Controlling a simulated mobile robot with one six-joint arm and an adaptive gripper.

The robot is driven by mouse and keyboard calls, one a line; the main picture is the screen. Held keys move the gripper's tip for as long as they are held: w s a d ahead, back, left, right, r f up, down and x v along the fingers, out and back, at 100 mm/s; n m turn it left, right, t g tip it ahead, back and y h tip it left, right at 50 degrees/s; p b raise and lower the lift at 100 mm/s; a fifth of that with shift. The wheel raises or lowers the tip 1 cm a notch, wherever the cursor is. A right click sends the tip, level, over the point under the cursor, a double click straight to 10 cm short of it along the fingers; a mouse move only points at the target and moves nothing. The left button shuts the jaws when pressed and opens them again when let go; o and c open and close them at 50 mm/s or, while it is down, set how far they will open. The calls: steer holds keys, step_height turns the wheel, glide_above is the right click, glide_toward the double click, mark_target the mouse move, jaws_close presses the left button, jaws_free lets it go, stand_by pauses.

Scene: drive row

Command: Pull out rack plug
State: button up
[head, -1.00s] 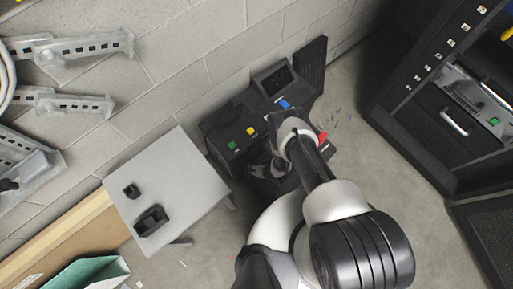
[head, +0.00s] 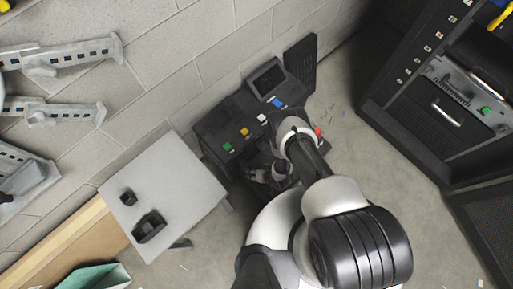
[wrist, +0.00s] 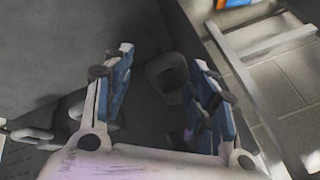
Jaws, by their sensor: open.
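My gripper (wrist: 165,58) is open in the wrist view, its two blue-padded fingers apart. A dark grey rounded piece (wrist: 168,76) shows between and beyond the fingers; I cannot tell whether it is the rack plug or whether the fingers touch it. In the head view my gripper (head: 268,173) is low in front of a dark console, partly hidden by my arm. The dark rack (head: 415,110) stands at the right, with a silver-handled unit in it. I cannot make out a plug for certain in the head view.
The dark console (head: 210,135) by the block wall carries several coloured blocks and a screen (head: 267,78). A grey table (head: 185,175) with two small black holders stands left of it. Metal brackets (head: 70,52) hang on the wall.

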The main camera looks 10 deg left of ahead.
steer(key=v, duration=1.2)
stand_by(0.5)
